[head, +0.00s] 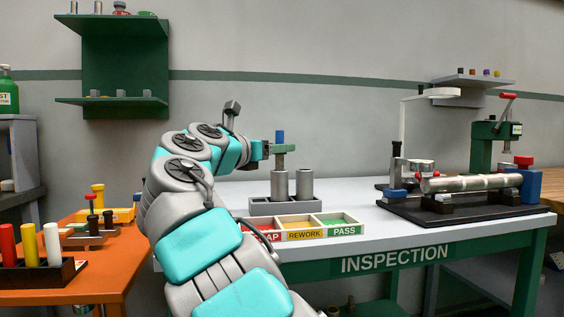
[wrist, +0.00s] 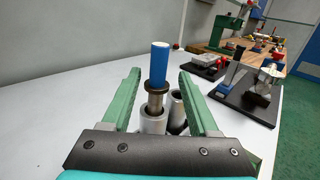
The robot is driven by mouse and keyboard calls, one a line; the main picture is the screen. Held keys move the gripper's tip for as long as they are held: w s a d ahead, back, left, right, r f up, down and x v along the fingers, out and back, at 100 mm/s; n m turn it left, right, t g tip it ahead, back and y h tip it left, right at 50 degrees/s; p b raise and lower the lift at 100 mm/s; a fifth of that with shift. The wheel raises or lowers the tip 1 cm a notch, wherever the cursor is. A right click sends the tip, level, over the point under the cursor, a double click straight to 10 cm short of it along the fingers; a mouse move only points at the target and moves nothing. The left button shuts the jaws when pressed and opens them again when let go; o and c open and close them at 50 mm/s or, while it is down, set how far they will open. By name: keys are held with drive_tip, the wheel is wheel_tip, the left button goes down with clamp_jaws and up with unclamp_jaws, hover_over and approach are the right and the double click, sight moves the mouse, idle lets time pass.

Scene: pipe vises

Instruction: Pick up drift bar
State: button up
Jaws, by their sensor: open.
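The drift bar appears to be the upright bar with a blue top (head: 280,136) and a metal collar below it. It stands in the left of two grey metal tubes in a grey rack (head: 288,208) on the inspection table. In the wrist view the bar (wrist: 160,64) rises between the two green fingers, with a gap on each side. My gripper (wrist: 160,80) is open around the bar's upper part. In the head view my gripper (head: 284,149) hides the bar's middle. The bar's lower end is hidden inside the tube.
A tray (head: 305,232) marked REWORK and PASS sits in front of the rack. A black-based fixture (head: 460,211) holding a metal pipe (head: 470,183) stands on the table's right. An orange bench (head: 62,289) with colored cylinders is at left. White tabletop between rack and fixture is clear.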

drive_tip(key=shift+x, duration=1.2)
drive_tip(key=x, duration=0.2)
drive_tip(key=shift+w+b, duration=0.3)
drive_tip(key=shift+w, duration=0.1)
clamp_jaws()
idle(0.5)
